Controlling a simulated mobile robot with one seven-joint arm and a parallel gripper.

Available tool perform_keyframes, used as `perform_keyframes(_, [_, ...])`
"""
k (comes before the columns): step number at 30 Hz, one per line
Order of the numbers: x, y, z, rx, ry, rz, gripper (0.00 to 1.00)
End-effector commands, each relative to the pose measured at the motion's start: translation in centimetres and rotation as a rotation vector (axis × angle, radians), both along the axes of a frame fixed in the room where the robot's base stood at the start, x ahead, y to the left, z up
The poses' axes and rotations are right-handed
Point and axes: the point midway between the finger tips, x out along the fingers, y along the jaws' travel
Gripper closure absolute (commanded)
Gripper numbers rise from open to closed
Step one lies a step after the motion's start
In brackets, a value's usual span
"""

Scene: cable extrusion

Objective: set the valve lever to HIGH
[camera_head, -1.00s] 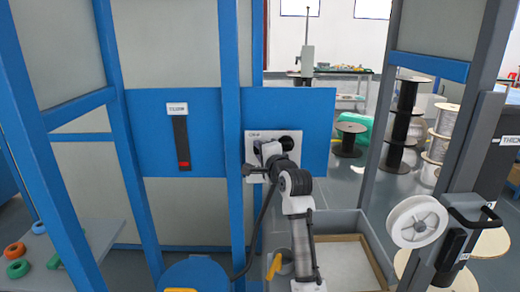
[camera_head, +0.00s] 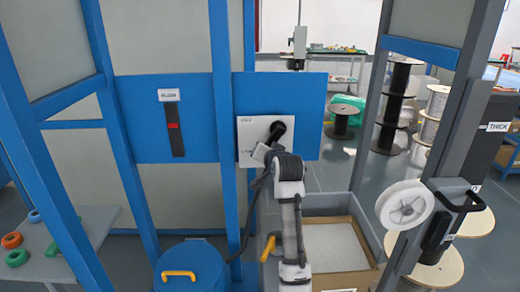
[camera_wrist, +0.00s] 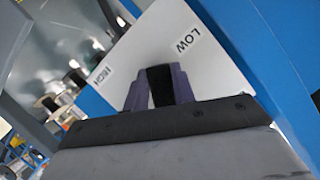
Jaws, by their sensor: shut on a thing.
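The white valve plate (camera_head: 250,135) is fixed to a blue panel. Its black round valve part (camera_head: 278,128) is near the plate's right side. My gripper (camera_head: 262,155) is in front of the plate, below and left of that part. In the wrist view, the purple fingers of my gripper (camera_wrist: 160,92) are shut on the black lever (camera_wrist: 160,85). The LOW label (camera_wrist: 187,40) is above and right of the fingers, and the HIGH label (camera_wrist: 102,77) is to their left. The lever's exact angle is partly hidden by my gripper.
A gauge strip (camera_head: 174,128) with a red mark is left of the plate. A blue post (camera_head: 221,100) stands beside the plate. A blue drum (camera_head: 192,265) and a grey bin (camera_head: 345,205) stand below. A white spool (camera_head: 403,205) is at right.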

Motion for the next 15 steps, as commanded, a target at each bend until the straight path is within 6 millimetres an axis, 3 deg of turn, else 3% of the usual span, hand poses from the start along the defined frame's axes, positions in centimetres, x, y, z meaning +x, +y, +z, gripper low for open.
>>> perform_keyframes(15, [0.0, -3.1, -1.1, -0.418, 0.000, 0.000, 1.00])
